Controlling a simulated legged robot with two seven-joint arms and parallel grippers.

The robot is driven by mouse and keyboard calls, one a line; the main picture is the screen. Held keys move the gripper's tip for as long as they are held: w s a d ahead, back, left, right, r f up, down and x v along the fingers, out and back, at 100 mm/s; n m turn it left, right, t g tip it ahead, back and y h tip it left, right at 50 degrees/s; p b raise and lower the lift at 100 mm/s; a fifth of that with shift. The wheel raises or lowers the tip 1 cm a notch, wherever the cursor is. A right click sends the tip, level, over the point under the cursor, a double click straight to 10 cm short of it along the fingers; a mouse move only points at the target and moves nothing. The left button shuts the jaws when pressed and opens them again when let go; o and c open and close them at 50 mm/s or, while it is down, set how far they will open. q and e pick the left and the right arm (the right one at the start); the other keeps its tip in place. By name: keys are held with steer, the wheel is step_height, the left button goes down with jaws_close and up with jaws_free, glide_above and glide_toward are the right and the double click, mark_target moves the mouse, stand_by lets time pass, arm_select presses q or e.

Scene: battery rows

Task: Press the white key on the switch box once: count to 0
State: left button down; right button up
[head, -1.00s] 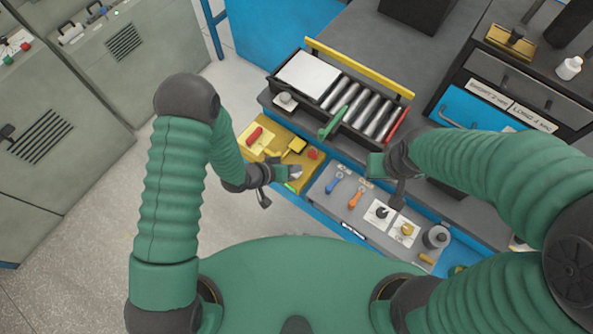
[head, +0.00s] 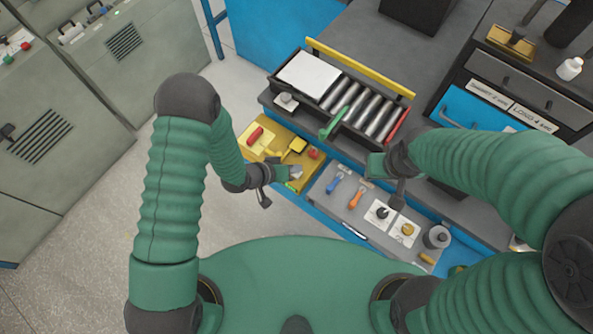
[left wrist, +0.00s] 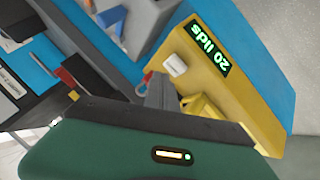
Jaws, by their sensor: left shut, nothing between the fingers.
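The yellow switch box (head: 252,152) is on the bench's front edge in the head view. In the left wrist view the yellow box (left wrist: 250,88) shows its white key (left wrist: 174,65) and a green-lit display (left wrist: 210,49) reading "20 lids", upside down there. My left gripper (head: 292,173) is shut and empty over the box's front right corner. In the left wrist view its fingertips (left wrist: 160,88) are close to the white key; I cannot tell whether they touch it. My right gripper (head: 386,178) hangs over the grey tool panel, its jaw gap unclear.
A grey panel (head: 333,212) with blue and orange tools and small knobs is right of the box. Behind is a black tray (head: 321,101) of silver cylinders with a green piece and a red one. Grey cabinets (head: 60,120) stand left; open floor lies between.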

arm_select(q)
steer(key=shift+d+f, duration=0.1)
steer(key=shift+f, duration=0.25)
steer(key=shift+f+b, duration=0.45)
steer(key=shift+b, duration=0.1)
stand_by(0.6)
steer(key=shift+s, duration=0.1)
steer(key=shift+r+p, duration=0.75)
steer(key=shift+r, duration=0.1)
step_height(320, 180, up, 5)
steer(key=p, duration=0.4)
steer(key=shift+r, duration=0.1)
